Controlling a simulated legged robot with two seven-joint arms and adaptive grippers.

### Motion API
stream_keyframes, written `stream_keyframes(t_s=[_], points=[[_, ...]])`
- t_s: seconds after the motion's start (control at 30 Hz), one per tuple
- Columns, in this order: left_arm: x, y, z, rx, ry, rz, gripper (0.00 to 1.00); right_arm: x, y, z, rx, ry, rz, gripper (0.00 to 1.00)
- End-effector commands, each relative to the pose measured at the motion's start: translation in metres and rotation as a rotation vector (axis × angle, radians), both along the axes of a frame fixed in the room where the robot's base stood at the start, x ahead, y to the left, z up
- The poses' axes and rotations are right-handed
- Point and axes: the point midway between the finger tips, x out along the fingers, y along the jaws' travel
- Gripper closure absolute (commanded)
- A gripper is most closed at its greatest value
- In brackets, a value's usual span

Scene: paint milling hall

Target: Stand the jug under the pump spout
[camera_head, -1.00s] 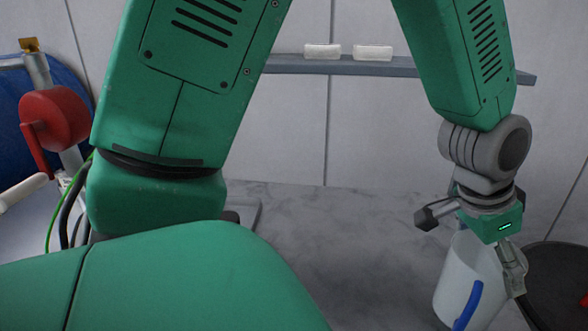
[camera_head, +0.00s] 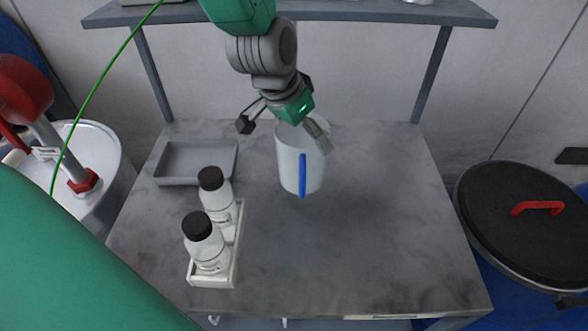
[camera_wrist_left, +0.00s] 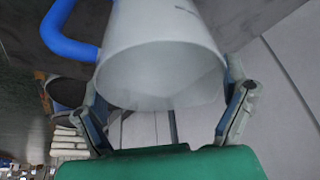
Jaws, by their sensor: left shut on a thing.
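The white jug (camera_head: 290,165) with a blue handle (camera_head: 302,176) is over the back middle of the grey table (camera_head: 340,235). My left gripper (camera_head: 284,125) is shut on it near its rim. In the left wrist view the jug (camera_wrist_left: 160,55) sits between the two fingers of the left gripper (camera_wrist_left: 165,105). The jug looks close to upright, and its handle faces the head camera. I cannot tell if its base touches the table. My right gripper is out of view.
A white rack (camera_head: 212,280) holds two black-capped bottles (camera_head: 204,243) left of the jug. A shallow grey tray (camera_head: 195,183) lies behind them. A shelf (camera_head: 360,14) spans the back. A black-lidded drum (camera_head: 530,215) stands right. The table's right half is clear.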

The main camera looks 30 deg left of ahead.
Motion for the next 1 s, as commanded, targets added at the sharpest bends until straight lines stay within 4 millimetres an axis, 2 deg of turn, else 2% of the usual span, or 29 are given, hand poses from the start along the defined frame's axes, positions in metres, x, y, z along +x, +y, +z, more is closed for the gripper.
stream_keyframes(t_s=[0.03, 0.1, 0.33, 0.53, 0.93, 0.97, 1.0], points=[[-0.002, 0.001, -0.014, -0.002, 0.008, 0.002, 0.56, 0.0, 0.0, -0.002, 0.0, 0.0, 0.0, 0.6], [-0.001, 0.001, -0.026, -0.003, 0.006, 0.003, 0.56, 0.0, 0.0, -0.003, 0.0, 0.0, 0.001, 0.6], [-0.002, -0.001, -0.048, -0.001, 0.002, 0.001, 0.56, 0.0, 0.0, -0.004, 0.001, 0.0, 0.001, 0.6], [-0.001, -0.002, -0.077, 0.002, 0.003, 0.0, 0.56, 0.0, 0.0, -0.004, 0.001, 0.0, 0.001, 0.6], [-0.001, 0.0, -0.083, 0.0, 0.0, 0.001, 0.56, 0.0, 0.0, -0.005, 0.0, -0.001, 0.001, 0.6], [-0.002, 0.0, -0.084, 0.0, 0.0, 0.001, 0.04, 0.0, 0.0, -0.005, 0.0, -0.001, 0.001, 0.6], [-0.001, 0.0, -0.084, 0.0, 0.0, 0.001, 0.0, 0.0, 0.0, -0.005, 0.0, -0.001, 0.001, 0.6]])
